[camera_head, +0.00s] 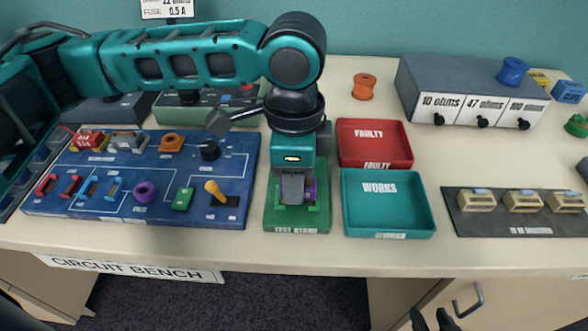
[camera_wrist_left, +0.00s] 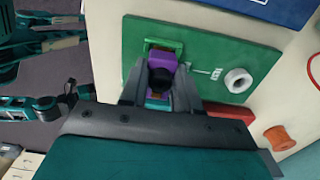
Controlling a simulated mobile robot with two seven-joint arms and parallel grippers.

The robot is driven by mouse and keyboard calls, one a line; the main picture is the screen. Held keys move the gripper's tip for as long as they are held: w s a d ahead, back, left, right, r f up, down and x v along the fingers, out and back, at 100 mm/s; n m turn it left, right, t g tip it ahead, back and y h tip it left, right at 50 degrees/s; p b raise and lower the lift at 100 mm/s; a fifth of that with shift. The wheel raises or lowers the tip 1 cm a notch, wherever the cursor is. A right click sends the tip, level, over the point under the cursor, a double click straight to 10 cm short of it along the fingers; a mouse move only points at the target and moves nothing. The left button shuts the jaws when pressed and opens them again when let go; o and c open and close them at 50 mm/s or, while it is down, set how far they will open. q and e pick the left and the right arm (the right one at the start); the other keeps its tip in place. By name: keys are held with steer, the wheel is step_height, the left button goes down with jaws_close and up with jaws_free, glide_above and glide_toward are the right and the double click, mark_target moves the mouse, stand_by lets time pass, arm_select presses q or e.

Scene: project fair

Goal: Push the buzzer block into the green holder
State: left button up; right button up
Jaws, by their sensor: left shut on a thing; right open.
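The buzzer block, purple with a black round cap, is between the fingers of my left gripper (camera_head: 293,197). Its purple side (camera_head: 310,189) shows at the right of the fingers, and its top (camera_wrist_left: 164,62) shows in the left wrist view. The green holder (camera_wrist_left: 150,43) stands on the green test stand (camera_head: 297,224). The block is at the holder, with green holder parts around its end; how deep it sits is hidden. My left gripper is shut on the block, pointing down. My right gripper (camera_head: 433,320) is open at the bottom edge, away from the stand.
A blue circuit board (camera_head: 110,209) with several parts lies left of the stand. A red FAULTY tray (camera_head: 375,143) and a teal WORKS tray (camera_head: 388,203) stand close on the right. A dark mat with tan parts (camera_head: 515,226) lies farther right.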

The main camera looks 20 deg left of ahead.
arm_select(q)
steer(key=shift+p, duration=0.4)
stand_by(0.3)
steer(key=shift+p, duration=1.7)
stand_by(1.2)
steer(key=shift+f, duration=0.4)
stand_by(0.8)
steer(key=o, duration=1.1)
steer(key=shift+o, duration=0.4)
steer(key=o, duration=0.4)
